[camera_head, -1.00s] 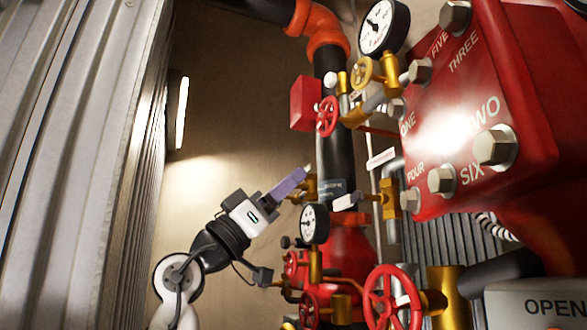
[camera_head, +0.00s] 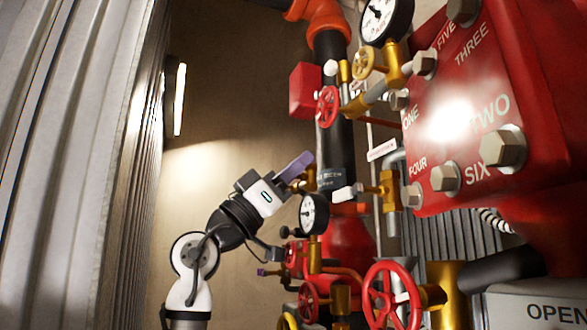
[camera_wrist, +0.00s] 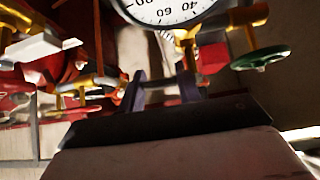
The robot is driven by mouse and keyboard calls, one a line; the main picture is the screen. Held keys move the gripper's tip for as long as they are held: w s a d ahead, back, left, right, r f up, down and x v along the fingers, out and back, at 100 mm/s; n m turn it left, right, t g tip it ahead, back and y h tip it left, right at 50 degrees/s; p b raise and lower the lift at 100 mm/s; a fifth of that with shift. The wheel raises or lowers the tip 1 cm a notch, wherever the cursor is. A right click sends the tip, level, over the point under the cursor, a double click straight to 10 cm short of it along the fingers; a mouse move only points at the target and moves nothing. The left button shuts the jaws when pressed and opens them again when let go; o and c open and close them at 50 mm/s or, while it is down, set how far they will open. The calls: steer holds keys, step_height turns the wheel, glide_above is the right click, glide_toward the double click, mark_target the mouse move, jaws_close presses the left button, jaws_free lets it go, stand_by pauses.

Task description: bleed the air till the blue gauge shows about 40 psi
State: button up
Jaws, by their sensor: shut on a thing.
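My gripper (camera_head: 306,170), with purple fingers, is at the brass fittings beside the black riser pipe. In the wrist view the fingers (camera_wrist: 163,84) stand a little apart, shut on a small valve part that is mostly hidden and blurred. A brass valve (camera_head: 311,181) shows just behind the fingertips in the head view. A small white-dial gauge (camera_head: 314,214) sits just below my gripper; its needle is too small to read. A large gauge dial (camera_wrist: 168,8) at the top of the wrist view shows 40 and 60, cut off by the frame. I see no clearly blue gauge.
Another gauge (camera_head: 386,18) is at the upper right. Red handwheels (camera_head: 391,297) and brass valves crowd below. A red box with bolts (camera_head: 485,120) fills the right. A green handwheel (camera_wrist: 262,58) is near my fingers. Free room lies left, by the corrugated wall (camera_head: 60,160).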

steer(key=shift+w+a+f+m+g+h, duration=0.1)
steer(key=shift+f+m+g+h, duration=0.15)
steer(key=shift+m+g, duration=1.45)
steer(key=shift+s+d+f+m+g+h, duration=0.1)
steer(key=shift+f+m+g+h, duration=0.1)
steer(key=shift+m+g, duration=1.5)
steer(key=shift+w+a+f+m+g+h, duration=0.15)
steer(key=shift+f+m+g, duration=0.1)
steer(key=shift+m+g, duration=1.45)
steer(key=o, duration=1)
steer(key=shift+c, duration=0.2)
steer(key=shift+f, duration=0.1)
steer(key=b+v, duration=0.3)
steer(key=v, duration=0.4)
steer(key=shift+a, duration=0.15)
